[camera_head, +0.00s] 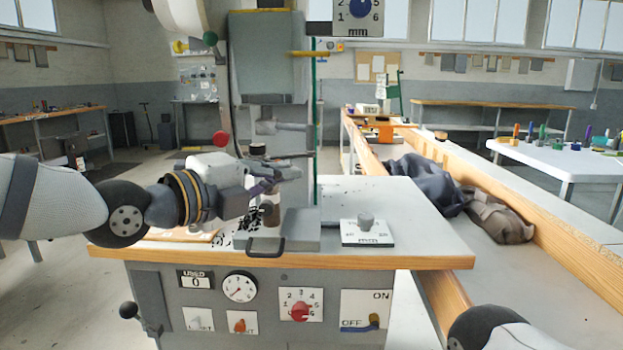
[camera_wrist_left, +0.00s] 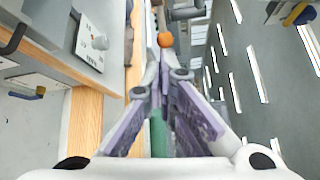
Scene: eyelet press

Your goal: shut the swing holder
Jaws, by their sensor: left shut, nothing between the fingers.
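The eyelet press stands on the bench with its tall grey column (camera_head: 268,60). A low grey block with a dark loop handle (camera_head: 265,247) sits at its front; this may be the swing holder, but I cannot tell for sure whether it is open or shut. My left gripper (camera_head: 291,172) is shut and empty, above the bench in front of the column and above the block. It hides part of the press behind it. In the left wrist view its purple-grey fingers (camera_wrist_left: 160,78) meet at the tips. My right gripper is out of view.
A dial plate with a grey knob (camera_head: 366,224) lies right of the block. The front panel has a gauge (camera_head: 240,287), a red knob (camera_head: 300,311) and a switch plate (camera_head: 366,311). A red ball (camera_head: 221,139) is near my left wrist. Dark cloth (camera_head: 428,180) lies to the right.

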